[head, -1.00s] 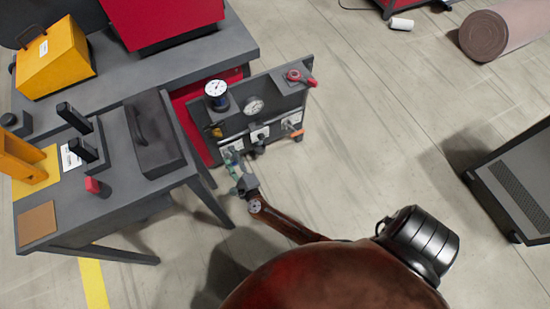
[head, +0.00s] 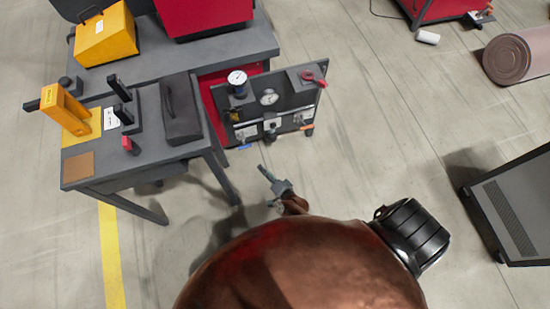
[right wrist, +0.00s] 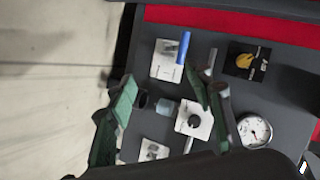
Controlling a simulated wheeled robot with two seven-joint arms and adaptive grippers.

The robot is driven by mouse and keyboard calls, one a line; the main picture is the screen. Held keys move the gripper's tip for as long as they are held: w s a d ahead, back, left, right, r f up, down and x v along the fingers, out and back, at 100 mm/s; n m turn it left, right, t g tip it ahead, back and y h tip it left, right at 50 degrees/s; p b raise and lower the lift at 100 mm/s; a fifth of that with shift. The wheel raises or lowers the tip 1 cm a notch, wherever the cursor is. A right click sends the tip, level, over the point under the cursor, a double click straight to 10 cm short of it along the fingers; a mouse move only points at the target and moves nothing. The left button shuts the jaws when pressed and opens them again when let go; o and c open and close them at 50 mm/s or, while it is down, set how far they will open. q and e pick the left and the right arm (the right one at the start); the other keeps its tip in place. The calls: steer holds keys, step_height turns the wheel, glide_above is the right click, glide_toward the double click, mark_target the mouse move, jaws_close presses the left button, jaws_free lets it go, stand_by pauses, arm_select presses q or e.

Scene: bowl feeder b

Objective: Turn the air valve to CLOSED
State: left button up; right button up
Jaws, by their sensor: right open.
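A dark upright panel (head: 291,88) carries several valves and gauges. A valve with a blue lever (head: 244,147) is at its lower left; in the right wrist view the blue lever (right wrist: 183,48) stands beside a white plate (right wrist: 162,68). Another valve has an orange lever (head: 307,127) at the lower right. I cannot read which one is the air valve. My right gripper (head: 264,172) is open and empty, apart from the panel and below it in the head view. Its green-padded fingers (right wrist: 160,82) frame the panel in the right wrist view. My left gripper is not in view.
A red handle (head: 313,78) and a gauge (head: 237,77) sit at the panel's top. A yellow knob (right wrist: 244,62) is near the blue lever in the right wrist view. A grey table (head: 150,165) stands left of the panel.

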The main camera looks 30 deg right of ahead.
steer(key=s, duration=0.1)
steer(key=s+f+n+p, duration=0.1)
steer(key=s, duration=0.1)
steer(key=s+f+n+g, duration=0.1)
steer(key=shift+s+d+f+p, duration=0.15)
steer(key=shift+s+d+p, duration=0.15)
steer(key=shift+s+d, duration=0.1)
